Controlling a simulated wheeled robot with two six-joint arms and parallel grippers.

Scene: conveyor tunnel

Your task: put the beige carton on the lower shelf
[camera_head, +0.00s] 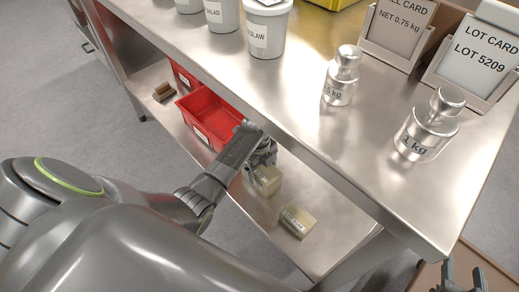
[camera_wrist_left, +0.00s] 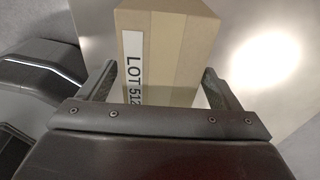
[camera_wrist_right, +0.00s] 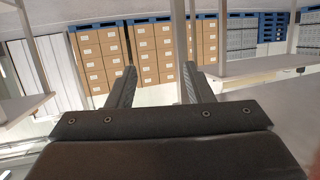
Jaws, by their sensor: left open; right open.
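A beige carton (camera_head: 268,181) stands on the lower shelf (camera_head: 246,196), under the table's front edge. My left gripper (camera_head: 264,160) reaches in over the shelf and is open right at this carton. In the left wrist view the carton (camera_wrist_left: 184,50), with a white "LOT 512…" label, stands between the two open fingers (camera_wrist_left: 158,82); I cannot tell whether they touch it. A second pale beige carton (camera_head: 297,221) with a label lies on the shelf nearby. My right gripper (camera_head: 460,279) is open and empty at the lower right; its open fingers (camera_wrist_right: 160,82) also show in the right wrist view.
A red bin (camera_head: 207,117) and a small brown box (camera_head: 164,92) stand further left on the lower shelf. The steel tabletop (camera_head: 300,110) above carries metal weights (camera_head: 427,125), tubs (camera_head: 267,28) and card holders (camera_head: 470,60). A table leg (camera_head: 362,262) stands right of the cartons.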

